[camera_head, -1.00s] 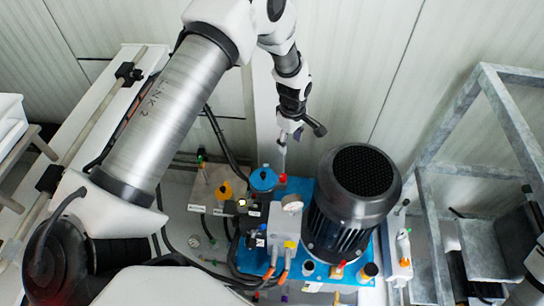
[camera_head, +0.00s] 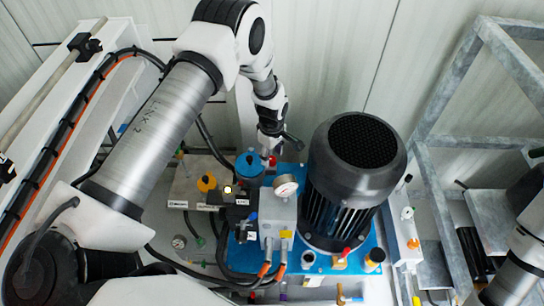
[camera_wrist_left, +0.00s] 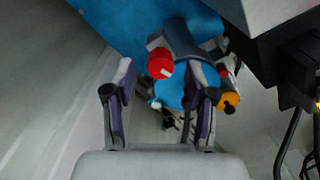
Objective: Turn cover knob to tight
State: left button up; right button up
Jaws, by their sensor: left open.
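A red round knob (camera_wrist_left: 160,63) sits on the end of a grey cylindrical body in the left wrist view. It shows as a small red spot (camera_head: 272,161) in the head view, partly hidden by my gripper. My left gripper (camera_wrist_left: 160,84) is open and empty, its two fingers apart on either side of the knob in the picture; I cannot tell whether they reach it. In the head view my left gripper (camera_head: 270,148) hangs above the back of the pump unit. A blue round cap (camera_head: 249,166) is just left of it. My right gripper is out of view.
A large black motor (camera_head: 355,165) stands close to the right of my left gripper. A pressure gauge (camera_head: 285,187) and a yellow-orange knob (camera_head: 206,183) are nearby. A grey metal frame (camera_head: 455,85) stands at the right. The pale wall is close behind.

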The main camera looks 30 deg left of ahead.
pick_arm(q)
jog(key=shift+f, duration=0.6)
grip_shut()
